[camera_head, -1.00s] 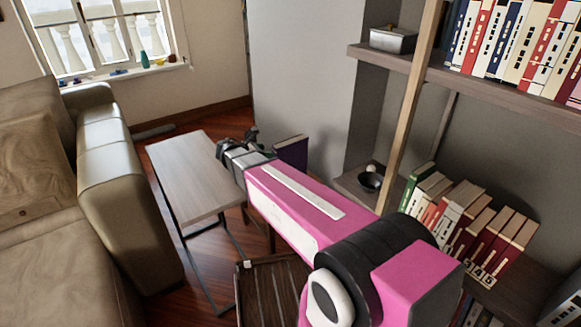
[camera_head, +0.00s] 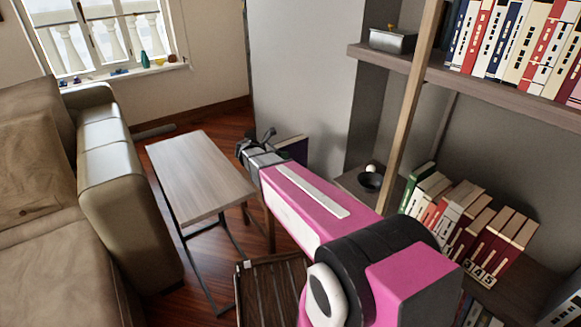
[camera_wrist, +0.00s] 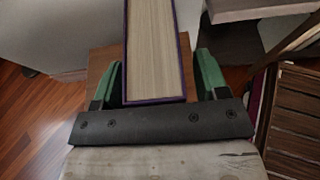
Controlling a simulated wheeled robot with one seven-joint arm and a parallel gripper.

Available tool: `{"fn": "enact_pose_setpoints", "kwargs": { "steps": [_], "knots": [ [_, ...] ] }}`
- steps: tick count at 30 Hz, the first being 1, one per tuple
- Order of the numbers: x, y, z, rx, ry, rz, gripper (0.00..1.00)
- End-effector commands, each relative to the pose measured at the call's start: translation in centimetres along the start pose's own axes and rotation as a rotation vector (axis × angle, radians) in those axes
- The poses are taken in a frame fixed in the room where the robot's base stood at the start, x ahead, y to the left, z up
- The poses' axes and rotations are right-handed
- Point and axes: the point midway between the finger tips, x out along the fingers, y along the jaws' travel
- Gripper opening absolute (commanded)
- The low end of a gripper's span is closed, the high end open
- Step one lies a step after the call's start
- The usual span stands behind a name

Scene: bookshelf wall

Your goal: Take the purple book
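The purple book (camera_head: 296,146) stands upright beside the grey wall, partly hidden behind my gripper (camera_head: 256,143) in the head view. In the wrist view the purple book (camera_wrist: 155,50) shows its pale page edge and thin purple cover edges, running up out of the frame. My gripper (camera_wrist: 160,62) is open, with one green finger on each side of the book. The left finger is close to the cover; whether it touches I cannot tell. A gap shows between the right finger and the book.
A brown wooden surface (camera_wrist: 103,62) shows beneath the book. A wood-topped side table (camera_head: 200,178) stands left of my gripper, beside the sofa (camera_head: 120,190). A slatted dark wooden piece (camera_head: 272,290) is below my arm. The bookshelf (camera_head: 400,120) with several books is at the right.

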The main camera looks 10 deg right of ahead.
Motion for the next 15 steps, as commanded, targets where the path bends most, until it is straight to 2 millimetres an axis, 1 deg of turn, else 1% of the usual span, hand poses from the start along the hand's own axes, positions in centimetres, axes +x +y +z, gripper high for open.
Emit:
{"fn": "enact_pose_setpoints", "kwargs": {
  "steps": [1,2,3,5,6,15],
  "knots": [
    [-0.01,0.00,0.01,0.000,0.000,0.000,0.50],
    [-0.02,0.00,0.01,0.000,0.000,0.000,0.40],
    [-0.02,0.00,0.01,0.000,0.000,0.000,0.27],
    [-0.03,0.00,0.01,0.000,0.000,0.000,0.07],
    [-0.03,0.00,0.01,0.000,0.000,0.000,0.00],
    [-0.08,-0.02,0.20,0.000,-0.005,0.000,0.00]
  ]
}}
